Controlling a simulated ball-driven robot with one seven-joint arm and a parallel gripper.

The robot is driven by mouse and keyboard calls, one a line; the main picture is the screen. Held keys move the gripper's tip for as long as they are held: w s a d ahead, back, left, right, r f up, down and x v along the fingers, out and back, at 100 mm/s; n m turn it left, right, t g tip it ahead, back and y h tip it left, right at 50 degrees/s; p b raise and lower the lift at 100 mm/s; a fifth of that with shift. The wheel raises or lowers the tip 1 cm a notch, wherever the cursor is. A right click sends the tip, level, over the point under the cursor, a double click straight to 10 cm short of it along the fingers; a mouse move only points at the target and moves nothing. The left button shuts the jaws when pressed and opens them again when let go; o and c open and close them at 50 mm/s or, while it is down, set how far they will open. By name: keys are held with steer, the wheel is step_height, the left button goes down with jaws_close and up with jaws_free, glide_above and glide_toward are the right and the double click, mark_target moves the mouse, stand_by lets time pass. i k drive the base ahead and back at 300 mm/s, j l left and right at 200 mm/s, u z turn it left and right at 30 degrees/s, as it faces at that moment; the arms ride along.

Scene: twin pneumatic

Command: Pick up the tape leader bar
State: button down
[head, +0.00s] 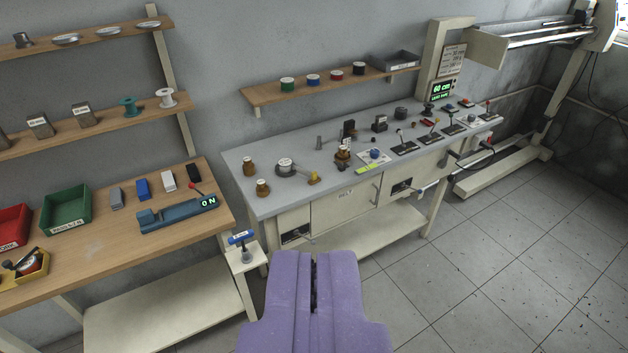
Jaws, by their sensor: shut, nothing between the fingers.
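My gripper (314,262) is purple and points away from me at the bottom middle of the head view. Its two fingers are shut with only a thin dark seam between them, and it is empty. It shows in front of the grey workbench (232,160) and touches nothing that I can see. I cannot tell for sure which thing is the tape leader bar. Several small parts stand on the grey bench, among them a yellow-green strip (369,168) near its front edge. A blue-topped piece (241,237) stands on a small white stand (247,262) left of my gripper.
A wooden bench (95,245) at left holds a red bin (12,228), a green bin (66,210) and a blue device (178,214) reading "ON". Wall shelves hang above. A pale frame machine (447,50) stands at back right.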

mark_target(315, 179)
steer(key=i+u, duration=0.1)
steer(key=i, duration=1.4)
steer(key=i+l+u, duration=0.15)
steer(key=i, duration=0.6)
steer(key=i+l+u, duration=0.1)
steer(key=i, duration=0.65)
